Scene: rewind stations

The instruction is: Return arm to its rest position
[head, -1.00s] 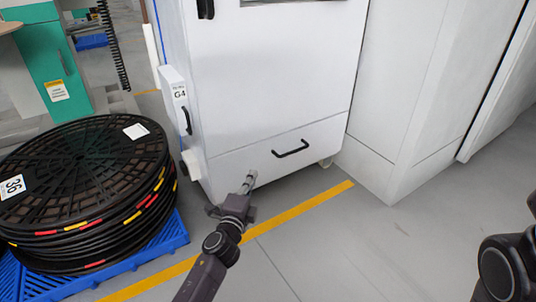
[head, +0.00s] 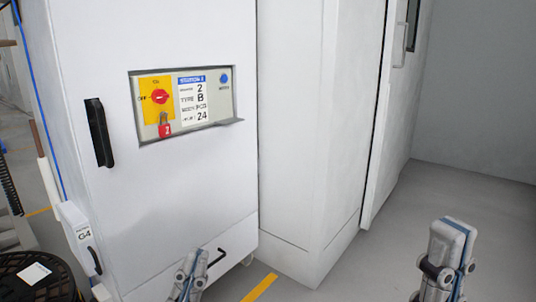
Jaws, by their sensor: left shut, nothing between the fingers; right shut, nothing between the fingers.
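My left gripper (head: 191,266) shows at the bottom of the head view, pointing up in front of the lower part of the white cabinet (head: 175,190). It is shut and empty, and it overlaps the area beside the drawer handle (head: 214,262); whether it touches the cabinet I cannot tell. My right gripper (head: 452,240) stands upright at the lower right over the grey floor, shut and empty. The rest of both arms is below the picture edge.
The cabinet has a recessed panel (head: 188,101) with a red rotary switch (head: 160,96), a red padlock (head: 165,126) and a blue button (head: 224,78). A black door handle (head: 99,132) sticks out. A black reel (head: 38,278) lies lower left. Floor (head: 480,200) is clear at right.

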